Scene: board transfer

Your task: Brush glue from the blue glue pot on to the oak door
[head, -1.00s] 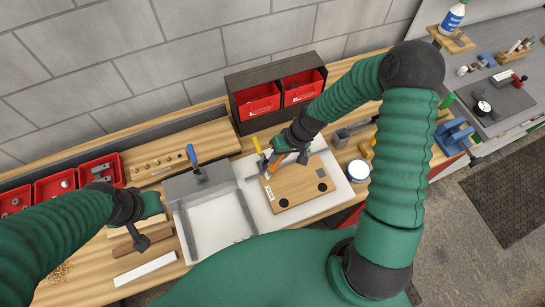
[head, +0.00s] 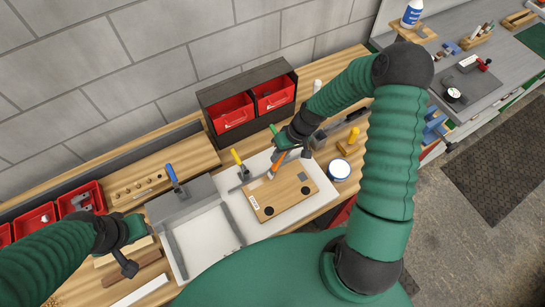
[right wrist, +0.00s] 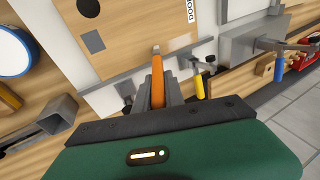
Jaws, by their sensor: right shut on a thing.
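The oak door (head: 284,196) lies flat on a white board, with a white label and two dark round spots on top. The blue glue pot (head: 340,169), blue-rimmed with a white top, stands just right of the door. It also shows at the left edge of the right wrist view (right wrist: 12,52). My right gripper (head: 284,157) is shut on an orange-handled brush (right wrist: 172,88). The brush tip is over the door's back edge; I cannot tell if it touches. My left gripper (head: 128,250) is at the left, above wooden strips; its jaws are unclear.
A yellow-handled clamp (head: 237,158) stands by the door's back left corner. A blue-handled clamp (head: 173,175) stands farther left at a grey tray. Red bins (head: 232,113) in a dark rack stand behind. A grey metal channel (head: 318,139) lies behind the pot.

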